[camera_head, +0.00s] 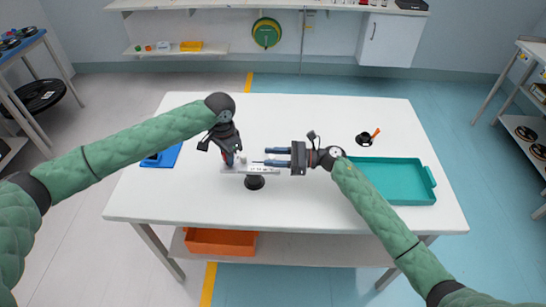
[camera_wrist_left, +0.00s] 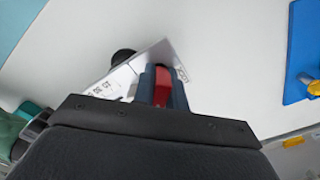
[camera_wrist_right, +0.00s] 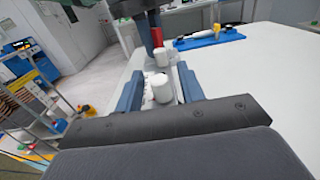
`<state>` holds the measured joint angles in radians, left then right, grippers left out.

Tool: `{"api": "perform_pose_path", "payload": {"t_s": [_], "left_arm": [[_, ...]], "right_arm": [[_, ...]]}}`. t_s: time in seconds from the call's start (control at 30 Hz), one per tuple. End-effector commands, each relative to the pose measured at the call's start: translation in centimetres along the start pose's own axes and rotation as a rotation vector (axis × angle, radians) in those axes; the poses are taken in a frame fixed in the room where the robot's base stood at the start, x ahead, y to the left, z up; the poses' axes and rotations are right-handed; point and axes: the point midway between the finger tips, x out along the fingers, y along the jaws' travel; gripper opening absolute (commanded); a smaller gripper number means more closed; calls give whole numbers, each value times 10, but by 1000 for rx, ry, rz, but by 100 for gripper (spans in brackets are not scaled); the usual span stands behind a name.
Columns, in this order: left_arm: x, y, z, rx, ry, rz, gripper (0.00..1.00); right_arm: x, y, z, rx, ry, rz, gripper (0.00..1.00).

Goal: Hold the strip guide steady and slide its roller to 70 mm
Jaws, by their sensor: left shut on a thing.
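The strip guide (camera_head: 262,171) is a pale bar with printed scale marks, on a dark round foot (camera_head: 255,183) on the white table. Its printed face also shows in the left wrist view (camera_wrist_left: 115,84). My left gripper (camera_head: 229,158) is shut on a red part (camera_wrist_left: 163,88) at the guide's left end. My right gripper (camera_head: 262,157) points left along the guide, its blue fingers apart. In the right wrist view a white roller (camera_wrist_right: 161,88) lies between those fingers with gaps beside it. A second white cylinder (camera_wrist_right: 161,56) stands beyond it. I cannot read the roller's position.
A teal tray (camera_head: 395,181) lies at the table's right, with a small black item (camera_head: 363,139) behind it. The table's back middle and front are clear. An orange bin (camera_head: 220,242) is on the lower shelf.

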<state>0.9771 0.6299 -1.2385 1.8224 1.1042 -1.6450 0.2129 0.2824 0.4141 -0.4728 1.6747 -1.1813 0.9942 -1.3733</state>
Motion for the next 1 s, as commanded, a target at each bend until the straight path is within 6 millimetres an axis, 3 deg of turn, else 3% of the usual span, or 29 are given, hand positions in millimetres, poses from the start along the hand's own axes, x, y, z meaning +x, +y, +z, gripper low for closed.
{"api": "perform_pose_path", "payload": {"t_s": [0.27,0.7,1.0], "left_arm": [[0,1,-1,1,1,1,0],[0,1,-1,2,1,1,0],[0,1,-1,2,1,1,0]], "right_arm": [[-9,0,0,0,1,0,39],[-88,0,-1,1,2,-1,39],[-118,-1,-1,1,0,0,39]]}}
